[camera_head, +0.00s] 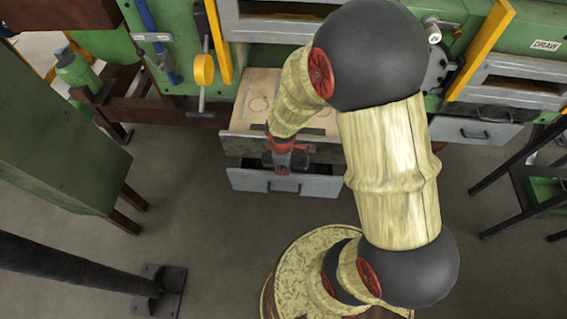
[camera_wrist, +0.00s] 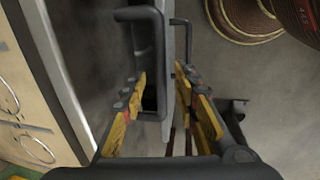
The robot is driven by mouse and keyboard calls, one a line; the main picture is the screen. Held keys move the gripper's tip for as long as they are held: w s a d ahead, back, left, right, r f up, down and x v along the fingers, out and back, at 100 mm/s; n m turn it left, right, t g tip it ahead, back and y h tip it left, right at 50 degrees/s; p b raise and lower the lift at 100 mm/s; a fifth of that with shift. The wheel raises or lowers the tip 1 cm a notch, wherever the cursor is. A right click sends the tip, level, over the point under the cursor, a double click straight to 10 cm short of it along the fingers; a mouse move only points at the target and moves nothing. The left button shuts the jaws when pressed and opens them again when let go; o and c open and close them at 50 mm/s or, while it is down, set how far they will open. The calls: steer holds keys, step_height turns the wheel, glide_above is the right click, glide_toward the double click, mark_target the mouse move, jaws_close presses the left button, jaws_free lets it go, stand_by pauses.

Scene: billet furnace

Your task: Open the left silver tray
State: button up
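The left silver tray (camera_head: 319,186) is under the wood-topped unit in the middle of the head view. It stands partly pulled out, with a dark gap behind its front. Its dark handle (camera_head: 284,189) is on the front face. In the wrist view, the tray's thin front panel (camera_wrist: 170,75) runs between my fingers, with a dark bracket (camera_wrist: 150,60) on the inner side and the handle (camera_wrist: 187,45) on the outer side. My gripper (camera_head: 284,162) is above the front panel. In the wrist view my gripper (camera_wrist: 160,95) is open, its yellow-padded fingers straddling the panel; contact is unclear.
A second silver tray (camera_head: 476,131) is on the right. A dark stand (camera_head: 535,185) is at the far right, and a green cabinet (camera_head: 55,140) is at the left. Grey floor (camera_head: 200,230) in front of the tray is clear up to my base.

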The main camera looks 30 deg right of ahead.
steer(key=shift+r, duration=0.1)
step_height(320, 180, up, 12)
steer(key=s+a, duration=0.1)
steer(key=s, duration=0.1)
steer(key=shift+a+f, duration=0.15)
steer(key=shift+f, duration=0.05)
stand_by(0.4)
steer(key=s+a+r+m+t, duration=0.1)
steer(key=s+r+m, duration=0.2)
steer(key=r, duration=0.4)
steer(key=s+a+r+m+t, duration=0.1)
steer(key=s+a+r+m, duration=0.1)
steer(key=s+r+m, duration=0.2)
steer(key=s+a+r+m+t+y, duration=0.1)
steer(key=s+r+m, duration=0.3)
steer(key=r, duration=0.5)
steer(key=shift+s+a+r+t, duration=0.15)
steer(key=shift+a+r+t, duration=0.25)
steer(key=shift+a, duration=0.1)
